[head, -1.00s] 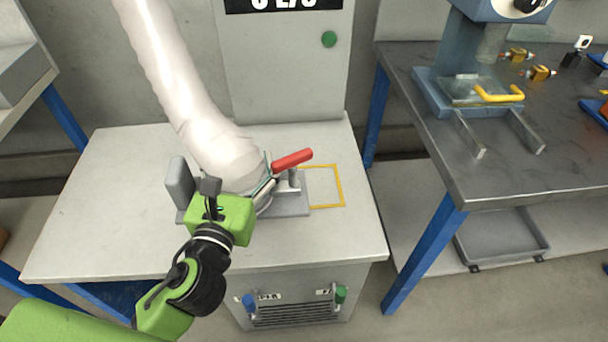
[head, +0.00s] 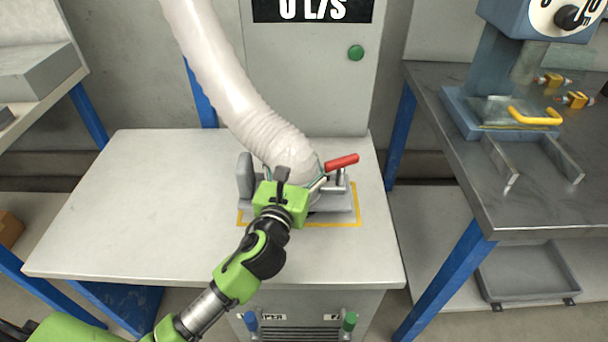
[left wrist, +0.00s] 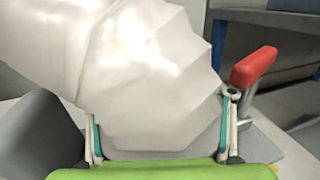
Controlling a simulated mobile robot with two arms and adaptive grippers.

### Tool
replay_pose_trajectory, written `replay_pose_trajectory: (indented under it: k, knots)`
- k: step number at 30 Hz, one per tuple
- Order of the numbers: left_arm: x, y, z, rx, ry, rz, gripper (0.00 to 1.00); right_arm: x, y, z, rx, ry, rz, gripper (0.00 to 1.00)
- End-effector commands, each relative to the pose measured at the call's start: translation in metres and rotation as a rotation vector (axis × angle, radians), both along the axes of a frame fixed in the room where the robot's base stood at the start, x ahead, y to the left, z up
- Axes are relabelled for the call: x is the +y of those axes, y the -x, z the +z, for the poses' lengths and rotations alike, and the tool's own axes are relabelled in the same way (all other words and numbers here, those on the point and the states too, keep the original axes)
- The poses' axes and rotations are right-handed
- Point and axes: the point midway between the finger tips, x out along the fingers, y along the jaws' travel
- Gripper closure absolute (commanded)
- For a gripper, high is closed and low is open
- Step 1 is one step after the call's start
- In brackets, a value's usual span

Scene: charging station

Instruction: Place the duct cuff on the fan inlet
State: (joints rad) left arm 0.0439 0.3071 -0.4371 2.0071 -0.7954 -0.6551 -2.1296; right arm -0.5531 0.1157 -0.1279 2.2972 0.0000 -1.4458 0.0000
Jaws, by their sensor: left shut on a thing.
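A white ribbed duct (head: 240,88) comes down from the top to a grey base plate (head: 334,201) with an upright grey block (head: 245,176) at its left and a red-handled clamp (head: 342,161) at its right. My left gripper (head: 287,188) is in front of the duct's lower end, shut on the duct cuff. In the left wrist view, its fingers (left wrist: 160,150) flank the white duct end (left wrist: 150,80). The cuff's underside and any opening below are hidden, so I cannot tell whether it is seated. The base plate appears within a yellow outline (head: 330,226). My right gripper is not in view.
A grey cabinet (head: 310,75) with a "0 L/S" display and green button (head: 356,53) stands behind the white table (head: 130,230). A steel bench (head: 455,150) with a blue press is at right. The table's left half is clear.

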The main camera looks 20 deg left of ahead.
Motion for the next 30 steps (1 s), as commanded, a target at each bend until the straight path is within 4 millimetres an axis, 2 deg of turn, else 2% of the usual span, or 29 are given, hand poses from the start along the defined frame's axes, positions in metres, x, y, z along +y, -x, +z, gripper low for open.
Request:
replay_pose_trajectory:
  k: [4, 11, 14, 15, 18, 30]
  knots:
    - [-0.002, -0.007, -0.009, -0.003, 0.000, 0.000, 0.63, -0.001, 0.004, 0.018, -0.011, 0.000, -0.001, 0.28]
    - [-0.003, -0.012, -0.014, -0.003, 0.000, 0.000, 0.63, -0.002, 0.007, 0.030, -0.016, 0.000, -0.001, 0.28]
    - [-0.004, -0.017, -0.020, -0.004, 0.001, -0.001, 0.63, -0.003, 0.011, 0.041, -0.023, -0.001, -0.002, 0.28]
    - [-0.004, -0.016, -0.033, 0.000, 0.002, 0.000, 0.63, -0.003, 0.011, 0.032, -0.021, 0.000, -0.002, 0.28]
    - [-0.004, -0.016, -0.049, 0.000, 0.002, 0.000, 0.63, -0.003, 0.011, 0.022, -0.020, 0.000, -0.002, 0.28]
    - [-0.004, -0.016, -0.050, -0.003, -0.001, -0.001, 0.63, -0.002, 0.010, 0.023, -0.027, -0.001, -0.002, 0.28]
